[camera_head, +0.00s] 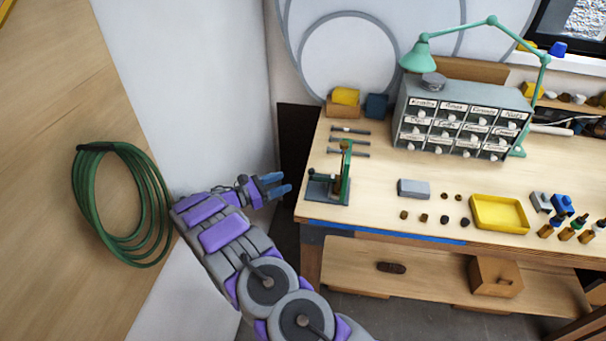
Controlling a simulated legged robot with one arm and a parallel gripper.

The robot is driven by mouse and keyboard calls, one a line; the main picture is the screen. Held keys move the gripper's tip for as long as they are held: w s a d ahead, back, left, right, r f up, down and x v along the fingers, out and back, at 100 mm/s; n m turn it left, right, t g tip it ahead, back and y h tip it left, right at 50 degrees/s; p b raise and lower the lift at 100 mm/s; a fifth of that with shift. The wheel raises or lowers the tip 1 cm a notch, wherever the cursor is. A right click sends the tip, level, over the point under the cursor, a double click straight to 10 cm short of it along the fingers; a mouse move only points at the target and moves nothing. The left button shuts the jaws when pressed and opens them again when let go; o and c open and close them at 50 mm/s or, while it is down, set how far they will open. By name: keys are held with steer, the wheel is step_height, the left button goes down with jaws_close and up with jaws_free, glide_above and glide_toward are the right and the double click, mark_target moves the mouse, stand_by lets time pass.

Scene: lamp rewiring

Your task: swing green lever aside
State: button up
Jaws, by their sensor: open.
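A small green device with an upright green lever (345,172) and a dark grey base (322,190) stands near the left front corner of the workbench (400,175). My gripper (284,183) has blue fingertips spread apart and is empty. It is to the left of the device, off the bench's left edge, and appears apart from the lever. The exact gap in depth is hard to tell.
Metal rods (350,142) lie behind the device. A grey block (414,188), a yellow tray (498,212) and a labelled drawer cabinet (460,122) with a green lamp (416,56) are to the right. A coiled green hose (88,205) hangs on the left panel.

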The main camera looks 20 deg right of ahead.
mark_target(311, 169)
steer(key=d, duration=0.4)
steer(key=d+b, duration=0.1)
steer(key=d, duration=0.3)
steer(key=w+d, duration=0.1)
steer(key=d, duration=0.3)
steer(key=shift+w+f+b, duration=0.1)
steer(key=shift+b, duration=0.3)
steer(key=c, duration=0.9)
